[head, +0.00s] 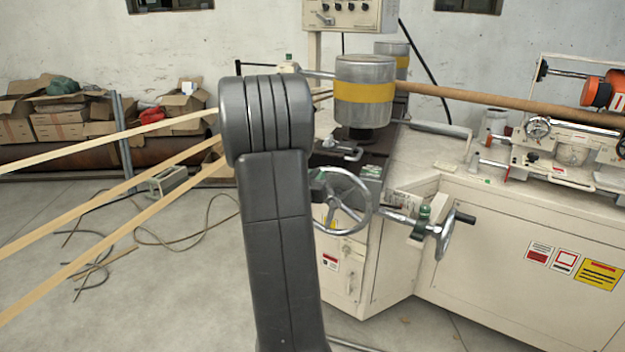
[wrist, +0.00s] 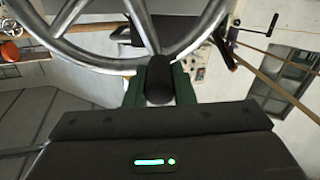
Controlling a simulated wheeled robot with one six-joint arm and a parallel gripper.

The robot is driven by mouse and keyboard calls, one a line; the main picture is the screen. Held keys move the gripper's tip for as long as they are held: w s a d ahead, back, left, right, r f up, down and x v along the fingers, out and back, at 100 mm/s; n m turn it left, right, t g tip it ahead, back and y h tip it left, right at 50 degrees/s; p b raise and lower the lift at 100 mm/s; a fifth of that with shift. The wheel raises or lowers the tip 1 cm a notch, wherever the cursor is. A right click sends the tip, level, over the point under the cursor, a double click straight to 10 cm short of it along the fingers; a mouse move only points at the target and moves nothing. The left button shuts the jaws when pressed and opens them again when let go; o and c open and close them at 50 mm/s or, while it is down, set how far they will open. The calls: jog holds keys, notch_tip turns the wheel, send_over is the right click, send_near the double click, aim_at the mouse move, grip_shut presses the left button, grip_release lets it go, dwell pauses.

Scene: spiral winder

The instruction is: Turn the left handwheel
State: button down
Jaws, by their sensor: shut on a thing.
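The left handwheel (head: 367,222) is a silver spoked wheel on the front of the cream machine, just right of my arm in the head view. Its rim and spokes fill the top of the wrist view (wrist: 88,52). My gripper (wrist: 160,92) shows in the wrist view with green fingers on either side of the wheel's dark handle (wrist: 159,75), shut on it. In the head view my arm hides most of the gripper and the left edge of the wheel.
A second, smaller handwheel (head: 443,240) with a black handle stands to the right. A metal drum with a yellow band (head: 364,92) stands above. Pale strips (head: 110,190) run in from the left.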

jog(key=d+m+b, duration=0.1)
jog(key=s+d+m+b, duration=0.1)
jog(key=d+m+b, duration=0.1)
jog(key=d+r+m+b, duration=0.1)
jog(key=shift+s+d+m, duration=0.25)
jog(key=shift+s+m, duration=0.1)
jog(key=shift+m, duration=0.05)
jog(key=c, duration=1.2)
grip_release()
jog(key=shift+c, duration=0.2)
jog(key=v, duration=1.3)
jog(key=shift+s+a, duration=0.2)
jog(key=shift+s, duration=0.2)
